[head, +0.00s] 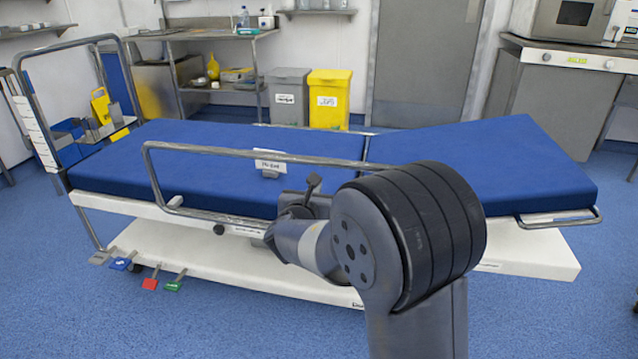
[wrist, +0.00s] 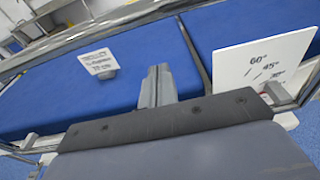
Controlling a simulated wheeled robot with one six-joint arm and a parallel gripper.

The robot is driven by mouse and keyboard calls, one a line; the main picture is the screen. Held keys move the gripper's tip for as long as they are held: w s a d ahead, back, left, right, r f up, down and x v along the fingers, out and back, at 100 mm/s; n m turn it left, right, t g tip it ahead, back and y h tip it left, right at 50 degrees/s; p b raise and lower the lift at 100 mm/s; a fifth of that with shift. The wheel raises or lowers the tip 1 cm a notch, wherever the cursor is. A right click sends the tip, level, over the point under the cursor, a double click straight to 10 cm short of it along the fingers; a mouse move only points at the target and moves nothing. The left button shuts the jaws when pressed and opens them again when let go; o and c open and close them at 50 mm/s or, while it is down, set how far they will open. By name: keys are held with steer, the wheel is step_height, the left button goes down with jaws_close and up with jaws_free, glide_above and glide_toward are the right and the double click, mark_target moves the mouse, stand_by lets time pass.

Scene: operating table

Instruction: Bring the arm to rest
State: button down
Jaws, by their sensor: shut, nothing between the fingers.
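My arm rises in the lower middle of the head view and bends toward the operating table. My gripper (head: 312,187) is at the near side of the table, by its side rail, in front of the blue mattress. In the wrist view my gripper (wrist: 158,72) is shut, its fingers together with nothing between them. The fingers point toward the blue mattress (wrist: 60,90). Most of the gripper is small or hidden behind my own arm in the head view. Whether it touches the rail cannot be told.
The operating table's blue mattress (head: 210,165) spans the view, with a metal side rail (head: 200,152) along its near edge. Blue floor (head: 60,300) is clear at left front.

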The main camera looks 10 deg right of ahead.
steer(key=p+v, duration=0.1)
steer(key=v, duration=0.7)
steer(key=shift+r, duration=0.25)
steer(key=b+x, duration=0.2)
steer(key=x, duration=0.8)
steer(key=shift+s+a+r+p, duration=0.1)
steer(key=shift+s+r+p, duration=0.1)
steer(key=shift+r+p, duration=0.8)
steer(key=shift+s+a+r+p, duration=0.1)
steer(key=shift+s+r+p, duration=0.1)
steer(key=shift+r+p, duration=0.75)
steer(key=shift+r, duration=0.2)
steer(key=shift+f+b, duration=0.1)
steer(key=shift+b, duration=0.25)
